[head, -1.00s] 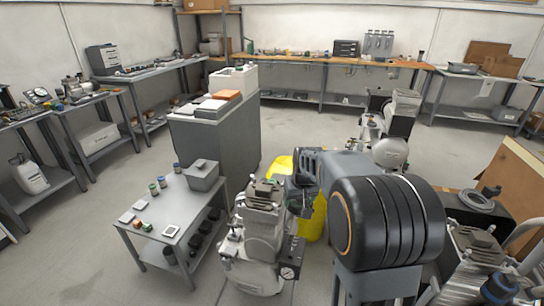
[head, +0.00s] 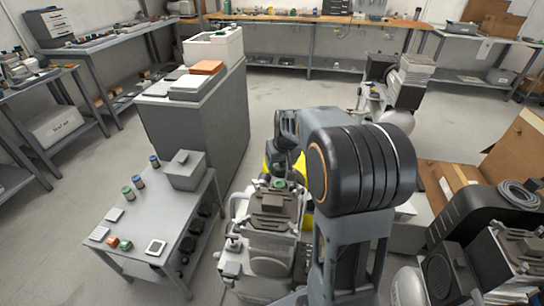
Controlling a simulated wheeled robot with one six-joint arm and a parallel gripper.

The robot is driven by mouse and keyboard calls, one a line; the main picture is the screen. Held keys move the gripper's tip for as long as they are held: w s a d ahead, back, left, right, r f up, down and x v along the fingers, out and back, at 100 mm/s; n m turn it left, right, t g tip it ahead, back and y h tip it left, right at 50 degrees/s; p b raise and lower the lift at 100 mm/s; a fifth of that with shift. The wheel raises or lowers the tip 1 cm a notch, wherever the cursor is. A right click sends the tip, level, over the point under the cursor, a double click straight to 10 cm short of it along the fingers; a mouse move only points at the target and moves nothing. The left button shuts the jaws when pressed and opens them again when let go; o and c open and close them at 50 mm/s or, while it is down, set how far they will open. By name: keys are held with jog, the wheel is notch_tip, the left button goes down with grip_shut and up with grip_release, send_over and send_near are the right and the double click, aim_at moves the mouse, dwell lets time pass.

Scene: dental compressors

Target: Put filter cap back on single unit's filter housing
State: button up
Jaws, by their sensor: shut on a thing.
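A compressor with a finned grey head (head: 268,222) stands on the floor just left of my arm, and I take it to be the single unit. My wrist reaches over its back edge. My gripper (head: 279,172) is small and dark in the head view, at the back of the compressor's head, and is shut on what I take to be the filter cap. The cap itself is too small and covered to make out. A small green spot (head: 280,184) shows just below the gripper; I cannot tell what it belongs to. The filter housing cannot be told apart clearly.
A low grey table (head: 150,215) with jars and a grey box (head: 185,170) stands left of the compressor. A grey cabinet (head: 200,120) is behind it. Something yellow (head: 268,168) is partly hidden behind my wrist. Other compressors stand at back (head: 395,100) and right (head: 500,265).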

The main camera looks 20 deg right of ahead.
aim_at(279, 180)
jog(key=shift+w+b+x, duration=0.2)
jog(key=shift+b+x, duration=0.1)
jog(key=shift+x, duration=0.7)
jog(key=shift+f+b, duration=2.3)
jog(key=shift+f, duration=0.65)
jog(key=shift+s+f, duration=0.15)
jog(key=shift+f, duration=0.1)
jog(key=o, duration=0.9)
jog(key=shift+o, duration=0.2)
jog(key=shift+r, duration=0.1)
jog(key=shift+r+p, duration=3)
jog(key=shift+r, duration=0.5)
